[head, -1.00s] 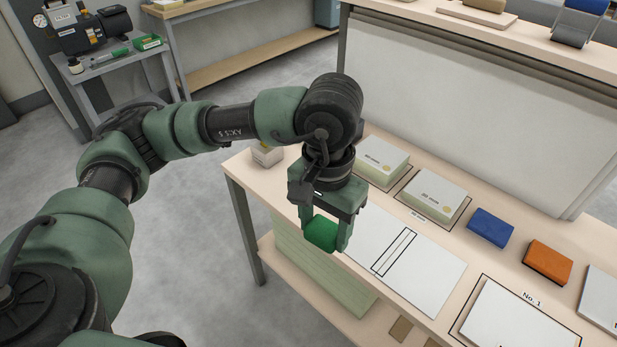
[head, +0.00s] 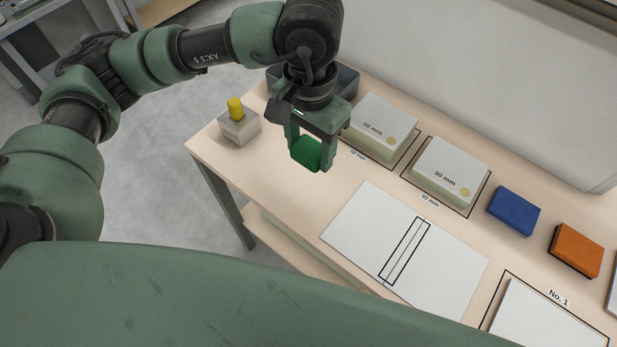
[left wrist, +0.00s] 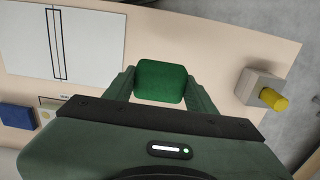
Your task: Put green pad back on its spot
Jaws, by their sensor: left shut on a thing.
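The green pad (head: 306,153) is between the fingers of my left gripper (head: 310,152), which is shut on it. The pad is held above the left part of the bench (head: 320,193), apart from the surface as far as I can tell. In the left wrist view the pad (left wrist: 161,81) sits between both fingers over bare bench. A blue pad (head: 514,210) and an orange pad (head: 576,250) lie in a row at the right. No marked spot for the green pad can be made out. My right gripper is not in view.
A white sheet with a black outlined strip (head: 357,232) lies right of the gripper. Panel stacks marked 50 mm (head: 380,122) and 30 mm (head: 449,166) stand behind. A block with a yellow knob (head: 238,125) stands at the left end, near a grey bin (head: 347,80).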

